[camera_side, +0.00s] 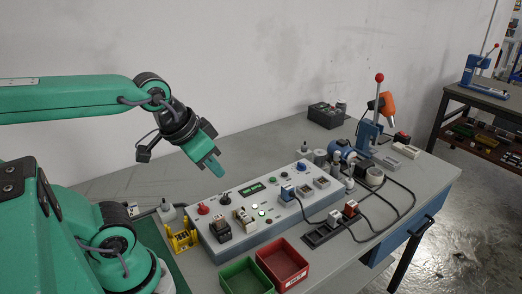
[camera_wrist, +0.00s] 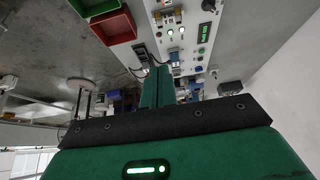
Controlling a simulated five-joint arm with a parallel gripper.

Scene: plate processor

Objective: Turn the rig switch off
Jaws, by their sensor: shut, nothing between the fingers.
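The rig is a light grey control box (camera_side: 285,213) on the bench. I cannot tell which control is the rig switch. My gripper (camera_side: 215,168) is shut and empty, in the air above and behind the left part of the box, apart from it.
A green bin (camera_side: 246,276) and a red bin (camera_side: 283,263) stand in front of the box. A yellow holder (camera_side: 181,237) is at its left. A blue press (camera_side: 370,133) with a red-tipped lever and loose cables lie right.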

